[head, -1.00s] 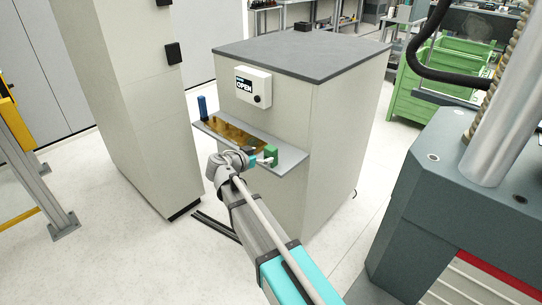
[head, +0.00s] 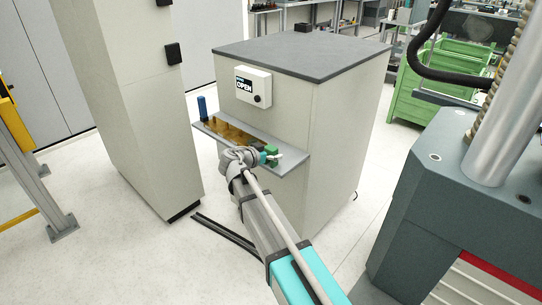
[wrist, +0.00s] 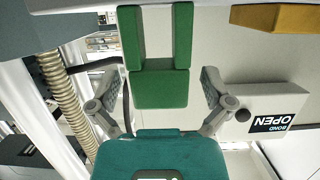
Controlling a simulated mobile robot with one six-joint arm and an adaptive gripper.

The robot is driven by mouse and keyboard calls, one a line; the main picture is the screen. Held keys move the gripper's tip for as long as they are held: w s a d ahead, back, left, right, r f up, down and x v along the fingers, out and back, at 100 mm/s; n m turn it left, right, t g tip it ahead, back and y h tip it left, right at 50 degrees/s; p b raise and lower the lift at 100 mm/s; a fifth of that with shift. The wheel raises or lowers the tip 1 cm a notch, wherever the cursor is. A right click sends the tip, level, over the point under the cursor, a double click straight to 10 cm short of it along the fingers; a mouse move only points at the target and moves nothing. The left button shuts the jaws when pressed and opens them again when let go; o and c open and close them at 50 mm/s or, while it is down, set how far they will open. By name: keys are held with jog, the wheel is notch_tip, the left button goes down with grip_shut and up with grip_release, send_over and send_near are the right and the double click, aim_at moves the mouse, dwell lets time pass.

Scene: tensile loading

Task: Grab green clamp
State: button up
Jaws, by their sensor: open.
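The green clamp (head: 271,151) is at the right end of the narrow grey shelf (head: 296,165) on the front of a pale cabinet. In the wrist view, the green clamp (wrist: 158,87) shows as a block with two upright prongs, centred ahead of my gripper. My gripper (wrist: 158,94) is open, with one finger to each side of the clamp's block and visible gaps between. In the head view, my gripper (head: 268,158) is at the shelf's right part and hides part of the clamp. Contact cannot be seen.
A yellow-brown block (head: 228,132) and a blue cylinder (head: 202,107) are on the shelf left of the clamp. A white box reading OPEN (head: 253,86) is mounted above the shelf. A large grey machine (head: 455,190) stands at the right.

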aim_at(271, 147)
jog(key=c, duration=1.2)
jog(key=shift+r, duration=0.15)
jog(key=shift+c, duration=0.2)
notch_tip(271, 147, up, 3)
jog(key=p, duration=0.3)
jog(key=s+r+p, duration=0.9)
jog(key=s+p, duration=0.1)
jog(key=s, duration=0.4)
jog(key=shift+r, duration=0.35)
